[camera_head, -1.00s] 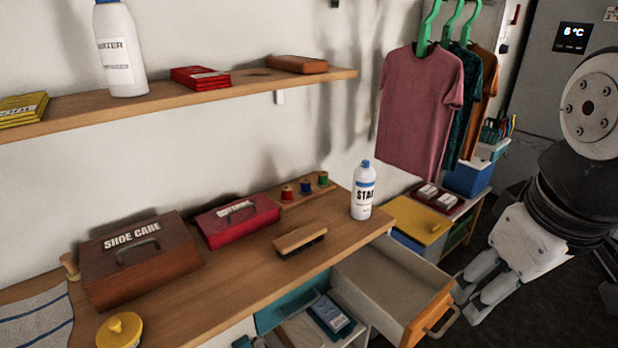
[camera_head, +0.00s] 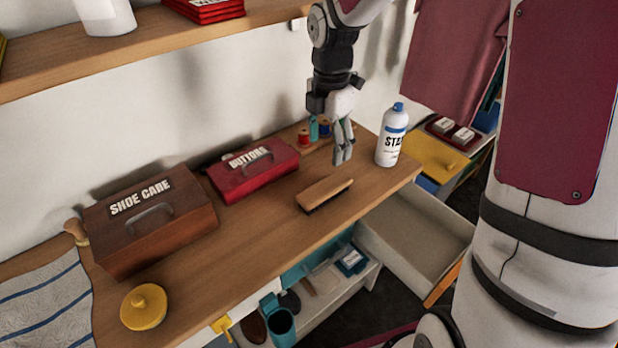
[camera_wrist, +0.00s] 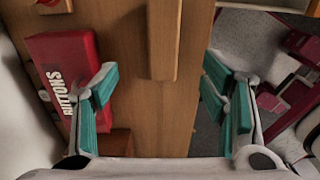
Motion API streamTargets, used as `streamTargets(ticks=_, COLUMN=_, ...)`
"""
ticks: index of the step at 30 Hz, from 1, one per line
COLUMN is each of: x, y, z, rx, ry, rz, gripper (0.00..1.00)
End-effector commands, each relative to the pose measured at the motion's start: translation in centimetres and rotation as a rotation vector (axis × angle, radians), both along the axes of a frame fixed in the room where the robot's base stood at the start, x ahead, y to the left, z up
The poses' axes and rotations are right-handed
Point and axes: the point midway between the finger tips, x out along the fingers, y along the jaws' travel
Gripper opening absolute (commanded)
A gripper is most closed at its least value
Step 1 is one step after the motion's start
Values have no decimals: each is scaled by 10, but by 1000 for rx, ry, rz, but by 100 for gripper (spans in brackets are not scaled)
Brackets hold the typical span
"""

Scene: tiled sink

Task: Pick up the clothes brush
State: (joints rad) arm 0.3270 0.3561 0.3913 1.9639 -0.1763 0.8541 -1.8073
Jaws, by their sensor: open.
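The clothes brush (camera_head: 325,193) lies on the wooden counter, its wooden back up and dark bristles down, in front of the red buttons box. In the wrist view the brush (camera_wrist: 164,40) shows at the top, between and beyond my fingers. My gripper (camera_head: 343,150) hangs fingers down above the counter, a little behind and right of the brush. It is open and empty, with green finger pads apart in the wrist view (camera_wrist: 165,103). It is not touching the brush.
The red buttons box (camera_head: 252,172) and brown shoe care box (camera_head: 150,225) stand to the left. A white starch bottle (camera_head: 391,140) stands close to the right of my gripper. Thread spools (camera_head: 303,136) are behind it. An open drawer (camera_head: 420,235) juts out below right. A shelf (camera_head: 150,60) runs above.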

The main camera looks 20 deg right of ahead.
Motion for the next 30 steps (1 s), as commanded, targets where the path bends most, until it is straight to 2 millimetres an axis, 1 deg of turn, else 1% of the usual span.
streamTargets(ticks=9, x=-2, y=0, z=-57, rx=0, ry=4, rz=1, gripper=67)
streamTargets(ticks=12, x=-1, y=1, z=-71, rx=0, ry=3, rz=-1, gripper=67)
streamTargets(ticks=20, x=-3, y=1, z=-88, rx=-1, ry=3, rz=0, gripper=67)
streamTargets(ticks=25, x=-8, y=3, z=-112, rx=0, ry=5, rz=-1, gripper=67)
streamTargets(ticks=27, x=-7, y=3, z=-122, rx=0, ry=3, rz=-2, gripper=67)
streamTargets(ticks=30, x=-7, y=3, z=-130, rx=0, ry=1, rz=-1, gripper=67)
